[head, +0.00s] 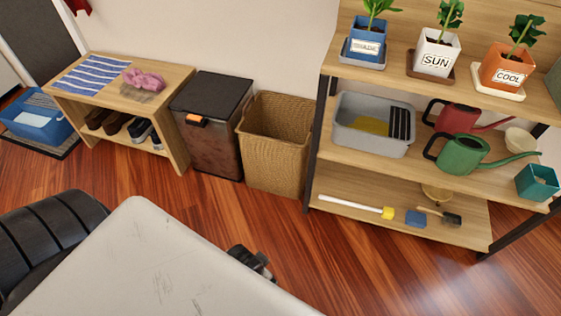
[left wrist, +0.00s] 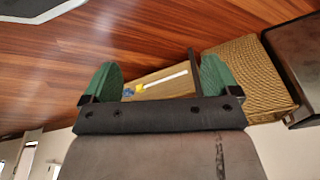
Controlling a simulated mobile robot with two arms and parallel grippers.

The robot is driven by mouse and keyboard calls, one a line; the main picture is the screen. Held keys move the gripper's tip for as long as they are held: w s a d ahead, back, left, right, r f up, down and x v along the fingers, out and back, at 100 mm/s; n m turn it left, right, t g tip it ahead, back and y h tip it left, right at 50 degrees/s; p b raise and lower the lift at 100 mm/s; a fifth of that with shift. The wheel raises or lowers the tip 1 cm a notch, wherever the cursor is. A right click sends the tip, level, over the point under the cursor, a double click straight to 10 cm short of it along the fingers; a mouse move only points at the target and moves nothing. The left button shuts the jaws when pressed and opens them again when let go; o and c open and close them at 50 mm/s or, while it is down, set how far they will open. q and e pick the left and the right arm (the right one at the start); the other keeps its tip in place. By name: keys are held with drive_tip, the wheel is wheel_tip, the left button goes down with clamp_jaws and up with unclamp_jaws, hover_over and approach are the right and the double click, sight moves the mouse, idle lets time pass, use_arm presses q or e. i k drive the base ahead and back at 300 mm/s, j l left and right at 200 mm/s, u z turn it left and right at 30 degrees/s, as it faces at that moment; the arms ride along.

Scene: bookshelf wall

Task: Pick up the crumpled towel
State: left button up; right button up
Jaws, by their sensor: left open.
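The crumpled towel (head: 143,80) is a pink, bunched cloth on the wooden bench (head: 172,76) at the upper left of the head view. It lies right of a blue-and-white striped cloth (head: 90,74). My left gripper (left wrist: 158,76) is open and empty in the left wrist view, with its two green fingers spread wide. The towel does not show in that view, and the gripper is well away from it. A small dark part of mine shows beside the pale panel in the head view; I cannot tell which part. I cannot make out my right gripper.
A dark lidded bin (head: 212,125) and a wicker basket (head: 275,142) stand right of the bench. A shelf unit (head: 345,185) with pots, watering cans and a grey tub (head: 373,125) is at the right. A blue box (head: 36,118) sits left of the bench. The wooden floor in front is clear.

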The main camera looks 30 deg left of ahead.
sight(150, 82)
drive_tip(key=u, duration=1.95)
